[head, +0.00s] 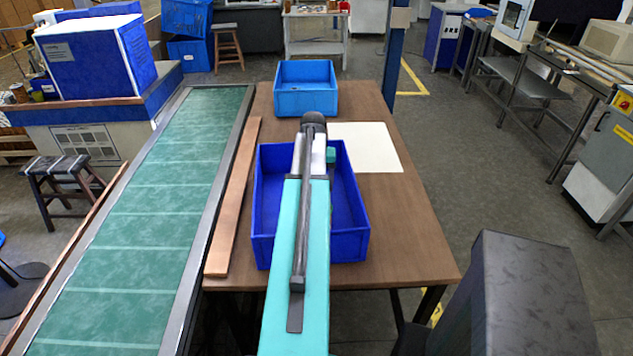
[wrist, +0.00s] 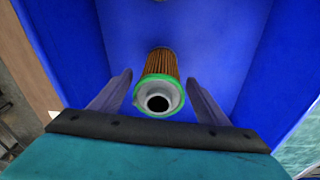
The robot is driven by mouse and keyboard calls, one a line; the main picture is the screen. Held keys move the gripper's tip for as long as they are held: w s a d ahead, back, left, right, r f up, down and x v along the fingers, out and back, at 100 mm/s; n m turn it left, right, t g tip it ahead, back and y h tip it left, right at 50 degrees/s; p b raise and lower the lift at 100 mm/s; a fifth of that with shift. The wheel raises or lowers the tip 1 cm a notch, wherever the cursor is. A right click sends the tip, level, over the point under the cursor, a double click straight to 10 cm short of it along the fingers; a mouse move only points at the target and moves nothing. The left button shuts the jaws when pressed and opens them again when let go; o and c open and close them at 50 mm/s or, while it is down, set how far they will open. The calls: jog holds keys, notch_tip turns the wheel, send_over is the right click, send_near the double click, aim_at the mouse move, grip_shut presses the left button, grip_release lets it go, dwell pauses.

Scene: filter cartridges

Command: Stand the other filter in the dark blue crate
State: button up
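The dark blue crate (head: 350,248) stands on the brown table under my arm, and its blue inside (wrist: 225,35) fills much of the wrist view. A filter (wrist: 158,88) with a brown pleated body, a green rim and a pale end with a dark hole is inside it. It looks upright, with its holed end towards the camera. My gripper (wrist: 159,78) is open, with one finger on each side of the filter and gaps showing between. In the head view my arm hides the gripper's fingers and this filter. I see no second filter clearly.
A lighter blue crate (head: 305,105) stands at the table's far end. A cream sheet (head: 378,155) lies right of the dark blue crate. A wooden strip (head: 235,200) and a green conveyor (head: 165,205) run along the left. The table's right front (head: 405,240) is bare.

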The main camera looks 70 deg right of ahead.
jog(key=shift+a+r+b, duration=0.25)
jog(key=shift+r+b, duration=0.2)
jog(key=shift+r, duration=1.6)
jog(key=shift+a+r+b, duration=0.2)
jog(key=shift+r+b, duration=0.2)
jog(key=shift+r, duration=1.65)
jog(key=shift+a+r+b, duration=0.25)
jog(key=shift+r+b, duration=0.2)
jog(key=shift+r, duration=1.6)
jog(key=shift+s, duration=0.2)
